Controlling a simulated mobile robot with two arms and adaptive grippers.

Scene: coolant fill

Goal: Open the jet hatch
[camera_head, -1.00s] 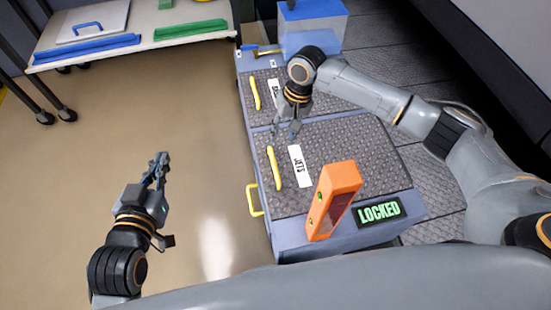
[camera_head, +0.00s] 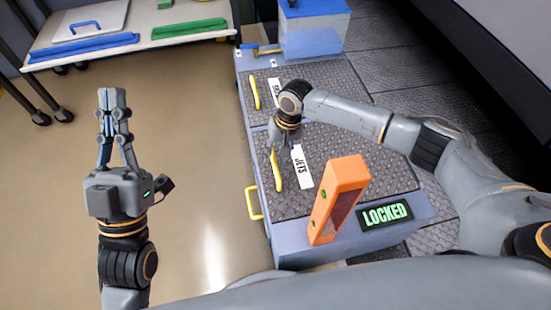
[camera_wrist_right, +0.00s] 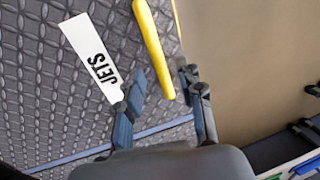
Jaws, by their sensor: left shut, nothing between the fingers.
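The jet hatch (camera_head: 318,150) is a grey diamond-patterned plate with a white "JETS" label (camera_head: 302,166); it lies closed and flat. Its yellow bar handle (camera_head: 277,172) is along the left side. My right gripper (camera_head: 282,146) is low over the handle's far end. In the right wrist view, my right gripper's fingers (camera_wrist_right: 162,82) are spread, with the end of the yellow handle (camera_wrist_right: 152,42) appearing between them; contact cannot be told. My left gripper (camera_head: 112,95) is shut and empty, over the floor at the left.
An orange device (camera_head: 338,200) stands at the hatch's near edge, beside a sign reading "LOCKED" (camera_head: 385,214). A second hatch with a yellow handle (camera_head: 255,92) lies behind. A blue-lidded box (camera_head: 314,30) is farther back. The floor (camera_head: 190,150) at left is clear.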

